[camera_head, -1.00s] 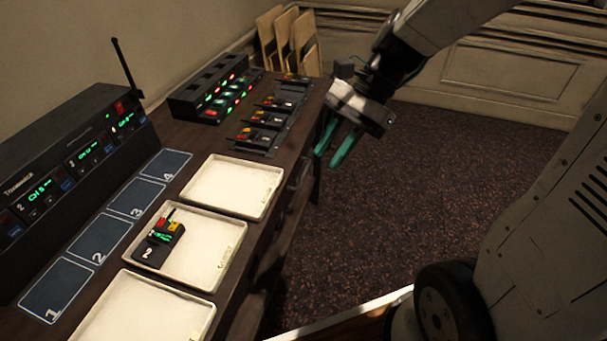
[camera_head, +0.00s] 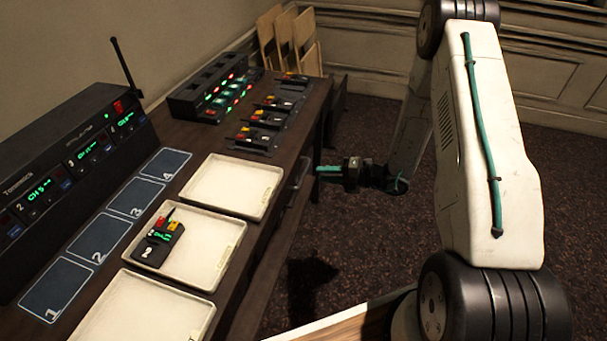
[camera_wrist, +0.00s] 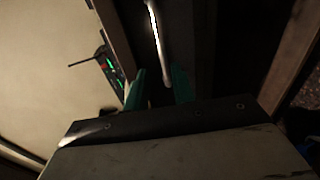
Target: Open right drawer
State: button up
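The right drawer is a dark front in the side of the desk, and its pale metal bar handle (camera_wrist: 156,35) shows in the wrist view. The handle also shows at the desk's side in the head view (camera_head: 299,174). The drawer looks closed, though its front is very dark. My gripper (camera_head: 319,171) points left at the handle from the floor side of the desk. In the wrist view its two green fingers (camera_wrist: 158,86) are apart, with the handle's lower end seen between them. I cannot tell whether they touch it.
The desk holds white trays (camera_head: 232,188), a small device marked 2 (camera_head: 158,243), a radio unit (camera_head: 75,170) and a lit charger box (camera_head: 215,90). Folded wooden chairs (camera_head: 288,40) lean at the back wall. The carpet (camera_head: 320,270) beside the desk is clear.

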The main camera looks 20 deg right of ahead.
aim_at(304, 173)
jog(key=x, duration=0.7)
jog(key=shift+w+a+f, duration=0.2)
jog(key=shift+w+f, duration=0.1)
grip_shut()
